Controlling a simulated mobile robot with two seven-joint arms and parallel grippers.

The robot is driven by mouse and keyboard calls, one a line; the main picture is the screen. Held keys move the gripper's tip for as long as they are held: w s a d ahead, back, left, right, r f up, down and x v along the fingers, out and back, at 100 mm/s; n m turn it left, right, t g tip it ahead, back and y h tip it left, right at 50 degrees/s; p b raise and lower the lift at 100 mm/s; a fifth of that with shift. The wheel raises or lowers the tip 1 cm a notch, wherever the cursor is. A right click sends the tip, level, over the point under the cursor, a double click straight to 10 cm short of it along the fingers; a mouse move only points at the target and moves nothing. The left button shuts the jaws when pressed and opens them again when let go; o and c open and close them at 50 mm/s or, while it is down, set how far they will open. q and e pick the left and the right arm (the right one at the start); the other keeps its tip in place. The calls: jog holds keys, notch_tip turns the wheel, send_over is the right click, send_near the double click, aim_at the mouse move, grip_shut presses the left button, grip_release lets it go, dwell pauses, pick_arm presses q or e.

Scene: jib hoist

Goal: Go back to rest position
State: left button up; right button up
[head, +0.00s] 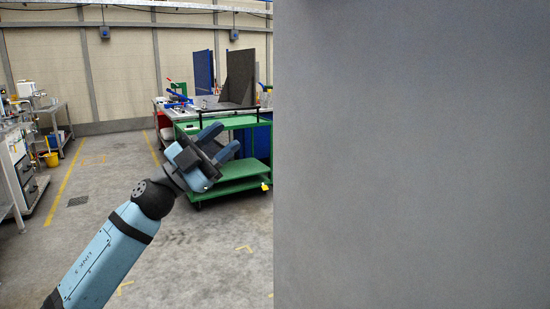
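My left arm comes in from the lower left, blue with black joints. My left gripper (226,145) is raised in the middle of the left half of the head view, in front of a green trolley. Its two blue fingers stand apart with a gap between them, and I see nothing held there. My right gripper does not show. A large plain grey surface (412,160) fills the right half of the view and hides whatever is behind it.
The green trolley (240,186) stands behind my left gripper, with a workbench (172,104) and dark panels (241,76) beyond. A bench (50,106) and a yellow bucket (52,159) are at the far left. The concrete floor (190,250) between is clear.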

pick_arm(q)
jog(key=s+a+f+n+t+y, duration=0.25)
jog(key=f+n+y, duration=0.3)
jog(key=f, duration=0.55)
jog(key=s+a+f+n+t+y, duration=0.1)
jog(key=s+f+n+t+y, duration=0.5)
jog(key=f, duration=0.5)
jog(key=s+a+f+n+t+y, duration=0.15)
jog(key=f+n+y, duration=0.25)
jog(key=f+n, duration=0.5)
jog(key=s+a+f+g+y, duration=0.15)
jog(key=s+f+g, duration=0.25)
jog(key=s+f, duration=0.55)
jog(key=s+a+f+g+y, duration=0.15)
jog(key=s+f+g, duration=0.25)
jog(key=s+f, duration=0.55)
notch_tip(320, 180, up, 16)
jog(key=s+a+y+p, duration=0.1)
jog(key=s+p, duration=0.1)
jog(key=p, duration=2.5)
jog(key=shift+s+a+g, duration=0.15)
jog(key=shift+a+g, duration=0.25)
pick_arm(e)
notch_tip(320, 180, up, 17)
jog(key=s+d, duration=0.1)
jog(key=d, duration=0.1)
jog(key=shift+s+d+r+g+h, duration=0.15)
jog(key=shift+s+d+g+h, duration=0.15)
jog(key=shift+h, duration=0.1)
